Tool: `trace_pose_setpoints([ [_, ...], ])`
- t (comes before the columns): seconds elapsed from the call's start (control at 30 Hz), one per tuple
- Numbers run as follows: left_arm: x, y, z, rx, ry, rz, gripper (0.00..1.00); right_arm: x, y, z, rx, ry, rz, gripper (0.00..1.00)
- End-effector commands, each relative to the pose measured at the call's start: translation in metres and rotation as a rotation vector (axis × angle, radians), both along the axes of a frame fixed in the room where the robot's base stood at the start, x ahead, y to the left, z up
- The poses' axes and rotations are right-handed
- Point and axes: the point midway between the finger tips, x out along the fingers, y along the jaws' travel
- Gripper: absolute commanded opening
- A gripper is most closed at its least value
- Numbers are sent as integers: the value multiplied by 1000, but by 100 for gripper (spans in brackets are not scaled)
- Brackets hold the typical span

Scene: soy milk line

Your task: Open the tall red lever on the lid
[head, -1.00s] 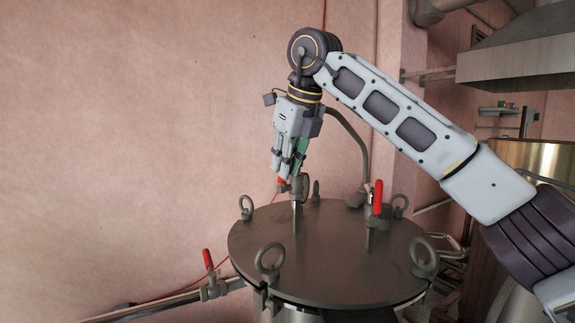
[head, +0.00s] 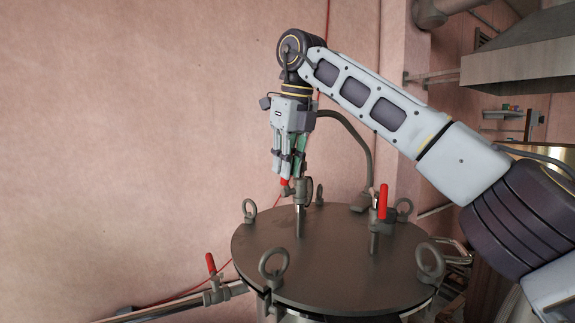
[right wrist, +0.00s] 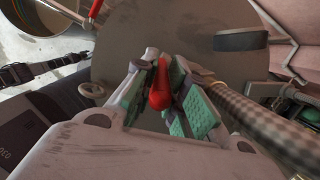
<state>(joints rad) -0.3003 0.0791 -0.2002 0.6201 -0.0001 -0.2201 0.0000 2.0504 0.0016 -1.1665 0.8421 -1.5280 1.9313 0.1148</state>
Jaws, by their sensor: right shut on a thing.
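The round grey metal lid (head: 330,270) carries two upright valve stubs with red levers. My right gripper (head: 286,178) points down over the back left part of the lid. It is shut on the red lever (head: 284,182) of the left valve (head: 299,205), and its fingers hide most of that lever. In the right wrist view this lever (right wrist: 160,88) shows between the green-padded fingers (right wrist: 160,100). The other red lever (head: 383,200) stands upright on the right valve stub, apart from the gripper. My left gripper is not in view.
Several ring bolts, such as the front one (head: 273,264), stand around the lid's rim. A curved grey pipe (head: 362,160) rises behind the lid. A third red lever (head: 211,263) sits on a side pipe at lower left. A metal hood (head: 520,65) hangs at upper right.

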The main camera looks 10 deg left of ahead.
Motion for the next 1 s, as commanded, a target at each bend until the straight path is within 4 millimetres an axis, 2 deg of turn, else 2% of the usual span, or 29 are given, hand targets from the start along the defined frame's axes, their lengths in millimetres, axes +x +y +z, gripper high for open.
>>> trace_pose_setpoints([
  [1.0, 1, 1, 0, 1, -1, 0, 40, 5, 3, 3, -71, 99, -1, 0],
])
